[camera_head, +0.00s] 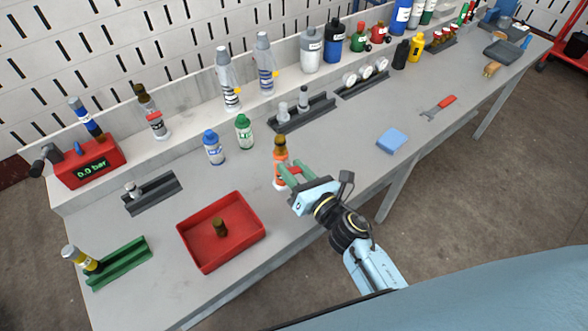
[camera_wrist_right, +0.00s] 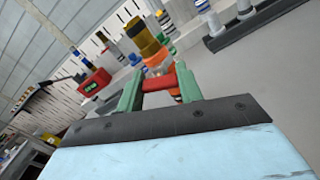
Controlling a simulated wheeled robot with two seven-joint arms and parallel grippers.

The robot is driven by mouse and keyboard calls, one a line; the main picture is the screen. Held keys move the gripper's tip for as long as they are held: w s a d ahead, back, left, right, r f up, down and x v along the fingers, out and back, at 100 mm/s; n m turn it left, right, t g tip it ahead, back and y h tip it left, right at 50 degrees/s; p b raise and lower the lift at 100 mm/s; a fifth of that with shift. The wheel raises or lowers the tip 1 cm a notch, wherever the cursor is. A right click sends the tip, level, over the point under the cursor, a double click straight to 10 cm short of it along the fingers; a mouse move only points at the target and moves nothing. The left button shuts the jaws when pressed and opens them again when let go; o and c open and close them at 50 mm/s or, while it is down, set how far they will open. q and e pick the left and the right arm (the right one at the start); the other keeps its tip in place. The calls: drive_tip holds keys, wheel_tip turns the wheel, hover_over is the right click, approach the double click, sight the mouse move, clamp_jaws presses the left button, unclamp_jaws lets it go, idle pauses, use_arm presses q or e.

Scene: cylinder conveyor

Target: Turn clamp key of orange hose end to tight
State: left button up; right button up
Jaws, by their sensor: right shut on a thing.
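The orange hose end (camera_head: 279,174) stands upright on the workbench, with a brown top. It also shows in the right wrist view (camera_wrist_right: 186,85), straight ahead of the fingers. My right gripper (camera_head: 290,171) reaches it from the right at the front of the bench. Its green fingers are shut on the red clamp key (camera_wrist_right: 158,84), which lies between them in the right wrist view. The fingers hide part of the key and of the hose end in the head view. My left gripper is not in view.
A red tray (camera_head: 243,245) with a brown piece inside stands to the left. Blue-capped (camera_head: 213,148) and green-capped (camera_head: 244,132) bottles stand behind. A red gauge box (camera_head: 90,162) reads 0.0 bar. A blue block (camera_head: 392,141) lies right; the bench between is clear.

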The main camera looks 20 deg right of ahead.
drive_tip(key=m, duration=0.4)
drive_tip(key=shift+p, duration=0.3)
drive_tip(key=m+p, duration=0.1)
drive_tip(key=m, duration=0.3)
drive_tip(key=shift+m, duration=0.3)
drive_tip(key=m+p, duration=0.1)
drive_tip(key=m, duration=0.3)
drive_tip(key=m+p, duration=0.1)
drive_tip(key=m, duration=0.3)
drive_tip(key=m+p, duration=0.2)
drive_tip(key=m, duration=0.2)
drive_tip(key=shift+m, duration=0.3)
drive_tip(key=m, duration=0.3)
drive_tip(key=shift+m+p, duration=0.3)
drive_tip(key=shift+p, duration=0.1)
drive_tip(key=m, duration=0.3)
drive_tip(key=shift+m+p, duration=0.3)
drive_tip(key=shift+p, duration=0.05)
drive_tip(key=shift+m, duration=1.6)
